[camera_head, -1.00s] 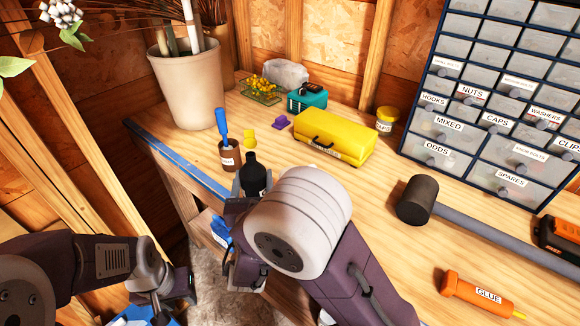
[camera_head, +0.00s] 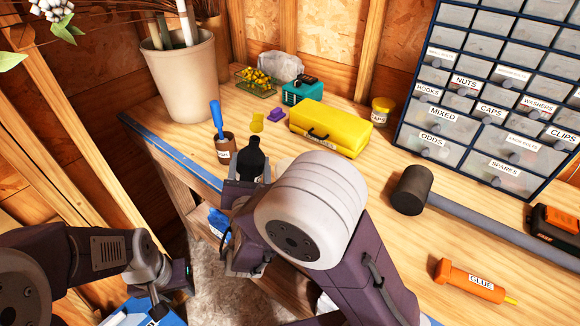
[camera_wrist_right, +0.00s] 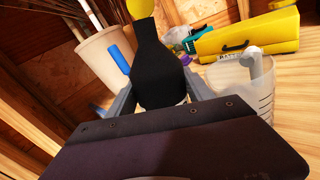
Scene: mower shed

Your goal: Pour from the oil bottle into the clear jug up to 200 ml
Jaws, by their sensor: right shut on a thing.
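The black oil bottle (camera_head: 250,162) stands roughly upright over the front of the workbench. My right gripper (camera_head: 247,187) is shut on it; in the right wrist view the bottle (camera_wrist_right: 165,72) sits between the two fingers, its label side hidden. The clear jug (camera_wrist_right: 240,84) with dark graduation marks stands on the bench, right of the bottle in the right wrist view. In the head view my right arm hides nearly all of it. Its liquid level cannot be made out. My left gripper (camera_head: 172,292) hangs low at the left, away from the bottle; its jaws are unclear.
A brown pot with a blue-handled brush (camera_head: 224,148) stands just behind the bottle. A yellow case (camera_head: 330,128), a yellow object (camera_head: 257,122) and a beige bucket (camera_head: 183,75) stand farther back. A mallet (camera_head: 412,190) and glue tube (camera_head: 470,280) lie at right.

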